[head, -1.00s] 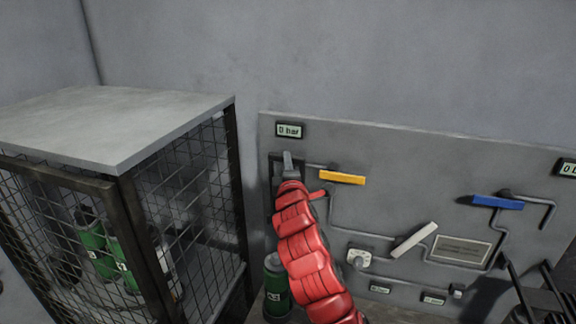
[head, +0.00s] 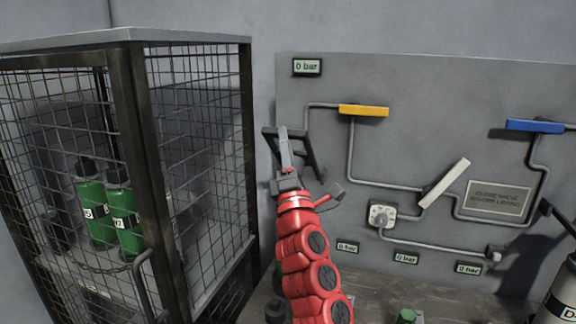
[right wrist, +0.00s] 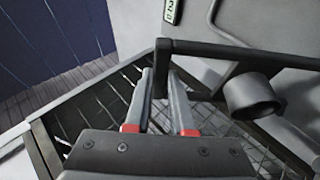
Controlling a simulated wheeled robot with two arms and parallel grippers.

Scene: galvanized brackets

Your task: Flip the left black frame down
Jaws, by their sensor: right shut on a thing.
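The left black frame (head: 307,152) is a dark bar frame at the left side of the grey wall panel, below the upper left "0 bar" display. My right gripper (head: 284,133), on the red arm, is shut on this frame. In the right wrist view, a black bar of the frame (right wrist: 215,50) runs to the right, and its end piece sits between the two fingers of the gripper (right wrist: 160,75). Another black frame (head: 562,218) shows partly at the right edge. My left gripper is not in view.
A wire mesh cage (head: 140,160) with green cylinders (head: 100,212) stands close on the left of my arm. The panel (head: 420,85) carries pipes, a yellow handle (head: 363,110), a blue handle (head: 535,126) and a white lever (head: 444,184). Green-capped bottles stand below.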

